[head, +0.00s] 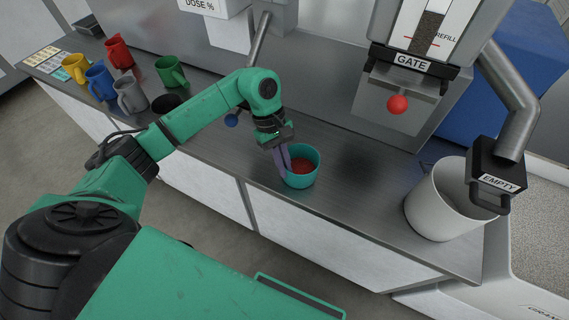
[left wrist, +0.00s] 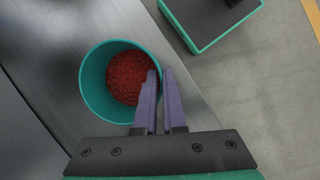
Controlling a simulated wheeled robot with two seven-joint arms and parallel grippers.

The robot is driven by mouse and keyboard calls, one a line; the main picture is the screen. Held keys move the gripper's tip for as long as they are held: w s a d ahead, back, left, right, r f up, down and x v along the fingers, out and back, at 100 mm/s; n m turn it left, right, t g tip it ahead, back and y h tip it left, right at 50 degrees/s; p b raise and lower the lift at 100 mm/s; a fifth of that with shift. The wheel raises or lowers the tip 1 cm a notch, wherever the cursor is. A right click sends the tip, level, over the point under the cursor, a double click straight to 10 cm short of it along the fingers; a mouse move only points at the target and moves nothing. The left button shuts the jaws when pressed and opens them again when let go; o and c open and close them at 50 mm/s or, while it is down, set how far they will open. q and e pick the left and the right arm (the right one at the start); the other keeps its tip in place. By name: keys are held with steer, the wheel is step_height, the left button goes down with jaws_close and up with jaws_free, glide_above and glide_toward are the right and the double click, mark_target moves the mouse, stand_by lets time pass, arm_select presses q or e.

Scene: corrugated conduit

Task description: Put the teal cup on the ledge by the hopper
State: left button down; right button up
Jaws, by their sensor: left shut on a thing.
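The teal cup (head: 303,168) is on or just above the steel ledge (head: 345,210), left of the hopper (head: 415,45) with its GATE label. It looks upright and has red granules inside; it also shows in the left wrist view (left wrist: 88,88). My left gripper (head: 284,160) is shut on the cup's wall, one purple finger inside the rim and one outside. The fingers show closely in the left wrist view (left wrist: 158,100). Whether the cup's base touches the ledge I cannot tell. My right gripper is not in view.
A white bin (head: 435,205) stands at the right below a pipe end marked EMPTY (head: 498,182). A red knob (head: 397,104) hangs under the gate. Several mugs, including a green one (head: 170,72), stand at the left. The ledge between cup and bin is clear.

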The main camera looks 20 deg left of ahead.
arm_select(q)
steer(key=shift+f, duration=0.15)
steer(key=c, duration=1)
jaws_free()
steer(key=shift+r, duration=0.35)
steer(key=b+v, duration=0.2)
steer(key=v, duration=0.9)
steer(key=shift+a+r, duration=0.15)
steer(key=shift+r, duration=0.2)
